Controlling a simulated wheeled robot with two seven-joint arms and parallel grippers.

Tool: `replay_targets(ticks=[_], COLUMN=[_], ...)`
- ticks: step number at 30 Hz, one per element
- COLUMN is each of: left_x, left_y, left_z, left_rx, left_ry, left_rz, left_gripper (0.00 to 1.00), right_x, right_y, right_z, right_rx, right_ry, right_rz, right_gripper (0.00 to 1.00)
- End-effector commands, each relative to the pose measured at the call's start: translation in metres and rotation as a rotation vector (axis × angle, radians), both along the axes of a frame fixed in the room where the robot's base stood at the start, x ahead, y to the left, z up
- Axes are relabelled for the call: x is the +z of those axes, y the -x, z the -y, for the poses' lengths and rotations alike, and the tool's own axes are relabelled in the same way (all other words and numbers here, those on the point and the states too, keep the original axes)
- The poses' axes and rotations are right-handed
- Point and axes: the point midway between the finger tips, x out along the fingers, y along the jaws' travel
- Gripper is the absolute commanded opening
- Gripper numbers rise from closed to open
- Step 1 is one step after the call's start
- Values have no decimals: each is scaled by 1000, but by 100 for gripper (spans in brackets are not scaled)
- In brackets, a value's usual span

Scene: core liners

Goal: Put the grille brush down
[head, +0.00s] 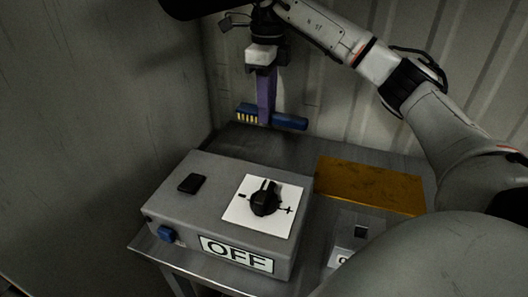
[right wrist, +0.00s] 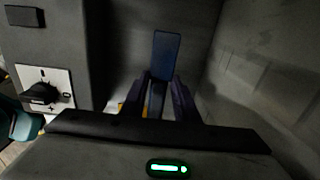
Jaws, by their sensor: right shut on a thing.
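The grille brush (head: 290,122) is blue with a row of pale yellow bristles at its left end. My right gripper (head: 265,117) points down with purple fingers and is shut on the middle of the brush. It holds the brush roughly level, above the back of the grey table (head: 232,139) and behind the grey box. In the right wrist view the blue brush (right wrist: 166,54) sticks out beyond the gripper fingers (right wrist: 160,103). A bit of yellow shows beside the left finger. My left gripper is not seen.
A grey control box (head: 210,176) has an OFF label, a black knob (head: 265,199) on a white plate and a blue button (head: 166,234). An orange-yellow block (head: 370,185) lies to its right. The table behind the box looks clear. Walls stand left and behind.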

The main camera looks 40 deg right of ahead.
Motion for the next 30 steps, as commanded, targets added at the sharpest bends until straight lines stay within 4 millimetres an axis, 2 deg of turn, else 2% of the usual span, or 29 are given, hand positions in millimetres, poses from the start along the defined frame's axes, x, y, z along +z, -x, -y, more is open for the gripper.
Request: replay_targets(ticks=[5, 18, 21, 30], left_x=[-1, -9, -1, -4], left_y=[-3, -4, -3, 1], left_z=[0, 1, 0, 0], left_rx=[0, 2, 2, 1], left_ry=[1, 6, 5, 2], left_rz=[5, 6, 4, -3], left_gripper=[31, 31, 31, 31], right_x=[-10, -78, -88, -97], right_y=[1, 1, 1, 1], right_z=[1, 1, 0, 0], right_rx=[-1, -1, 0, 1], right_ry=[0, 2, 0, 0], right_rz=[-3, -4, -3, -1], right_gripper=[10, 10, 10, 10])
